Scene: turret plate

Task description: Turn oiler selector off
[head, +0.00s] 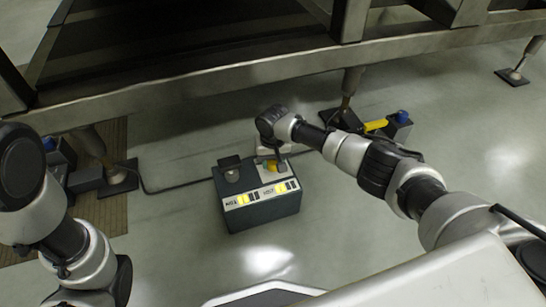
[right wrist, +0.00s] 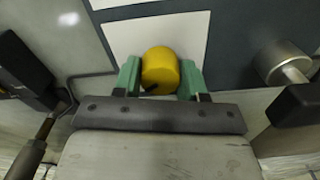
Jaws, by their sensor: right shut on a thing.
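A dark control box (head: 262,212) stands on the floor in the middle of the head view. Its top has a yellow round knob (head: 270,166) on a pale plate, also large in the right wrist view (right wrist: 160,68). My right gripper (head: 278,164) comes down onto this knob. In the right wrist view its green fingers (right wrist: 160,82) are shut on the knob, one on each side. A dark mark shows low on the knob. A grey metal knob (head: 232,175) is on the box's left half, apart from the gripper. The box labels are too small to read surely. My left gripper is out of view.
A large metal frame (head: 230,82) runs above and behind the box. Its feet (head: 118,178) stand on the floor, with a dark cable behind the box. Blue-capped units (head: 400,122) stand at both sides. Floor in front of the box is clear.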

